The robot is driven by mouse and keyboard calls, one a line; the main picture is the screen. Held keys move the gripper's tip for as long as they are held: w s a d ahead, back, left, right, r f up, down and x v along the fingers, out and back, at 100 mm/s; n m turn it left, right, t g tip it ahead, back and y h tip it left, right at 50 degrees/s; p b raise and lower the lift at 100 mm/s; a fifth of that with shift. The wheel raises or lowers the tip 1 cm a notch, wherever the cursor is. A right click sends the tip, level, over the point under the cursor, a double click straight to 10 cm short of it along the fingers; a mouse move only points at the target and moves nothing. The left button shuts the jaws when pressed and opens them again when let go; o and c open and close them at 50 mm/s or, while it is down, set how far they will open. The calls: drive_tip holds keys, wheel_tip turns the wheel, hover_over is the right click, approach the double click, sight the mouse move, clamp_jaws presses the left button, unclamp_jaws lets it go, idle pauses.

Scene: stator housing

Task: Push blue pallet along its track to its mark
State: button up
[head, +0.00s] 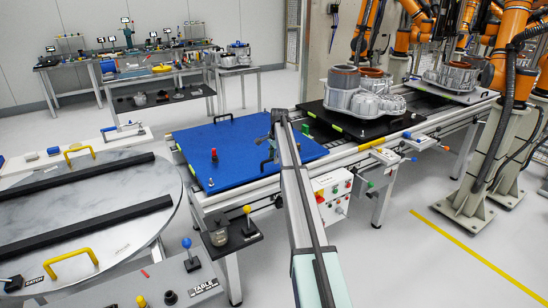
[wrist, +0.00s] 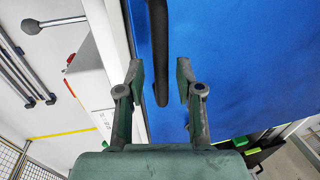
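The blue pallet (head: 235,150) is a flat blue board on the near left stretch of the conveyor track. Black handles stand on it, one at its far edge (head: 222,118). In the wrist view the blue pallet (wrist: 235,65) fills the upper right, with a black handle (wrist: 158,45) along its edge. My gripper (wrist: 160,80) is open, one finger on each side of the handle's end, with gaps visible. In the head view my arm crosses the pallet's right part and my fingers are hard to make out. I cannot make out the pallet's mark.
A black pallet (head: 350,124) with a metal housing (head: 352,95) stands farther along the track, and a grey pallet (head: 465,92) beyond it. A control box (head: 333,194) hangs on the near side. A round table (head: 75,215) is at left. Orange robot arms stand at right.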

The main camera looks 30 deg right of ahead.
drive_tip(key=shift+r, duration=0.15)
wheel_tip(320, 180, up, 12)
drive_tip(key=s, duration=0.2)
drive_tip(key=shift+s+f, duration=0.15)
drive_tip(key=shift+f, duration=0.05)
idle(0.3)
drive_tip(key=shift+d, duration=0.15)
idle(0.9)
